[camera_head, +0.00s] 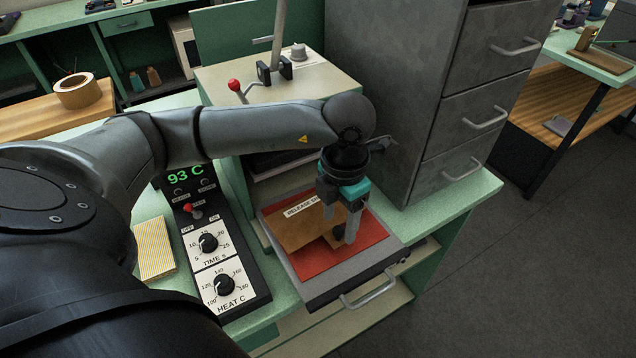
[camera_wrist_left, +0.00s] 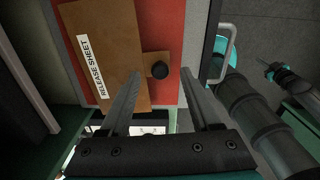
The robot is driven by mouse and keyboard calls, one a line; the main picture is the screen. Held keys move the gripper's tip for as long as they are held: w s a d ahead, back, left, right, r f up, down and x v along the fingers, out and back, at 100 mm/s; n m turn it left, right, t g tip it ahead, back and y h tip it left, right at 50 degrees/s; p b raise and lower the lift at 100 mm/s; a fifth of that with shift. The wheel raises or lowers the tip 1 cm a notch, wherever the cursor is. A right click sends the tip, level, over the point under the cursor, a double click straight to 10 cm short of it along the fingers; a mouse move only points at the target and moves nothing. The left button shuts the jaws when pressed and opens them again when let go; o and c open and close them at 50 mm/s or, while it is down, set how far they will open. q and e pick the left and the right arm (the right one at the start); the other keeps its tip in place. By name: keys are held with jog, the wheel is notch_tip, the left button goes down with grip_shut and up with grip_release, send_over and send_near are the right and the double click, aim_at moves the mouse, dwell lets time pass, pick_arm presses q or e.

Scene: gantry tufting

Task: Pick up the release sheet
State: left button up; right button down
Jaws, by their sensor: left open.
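The release sheet (camera_head: 305,228) is a flat brown sheet with a white printed label, lying on a red pad (camera_head: 322,262) in the pulled-out tray. In the left wrist view the sheet (camera_wrist_left: 112,45) has a small brown tab with a round black knob (camera_wrist_left: 160,70) at its side. My left gripper (camera_head: 346,232) is over that tab, fingers pointing down, open and empty. In the left wrist view its fingertips (camera_wrist_left: 162,88) appear on either side of the knob. I cannot tell the exact height gap.
The tray has a front handle (camera_head: 368,290). A grey drawer cabinet (camera_head: 390,90) stands close behind and right. A control panel (camera_head: 215,245) with dials and a yellow striped pad (camera_head: 154,248) are left. Dark, jointed parts fill the wrist view's right side.

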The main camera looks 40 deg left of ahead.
pick_arm(q)
jog(key=shift+f, duration=0.9)
jog(key=shift+c, duration=0.2)
grip_shut()
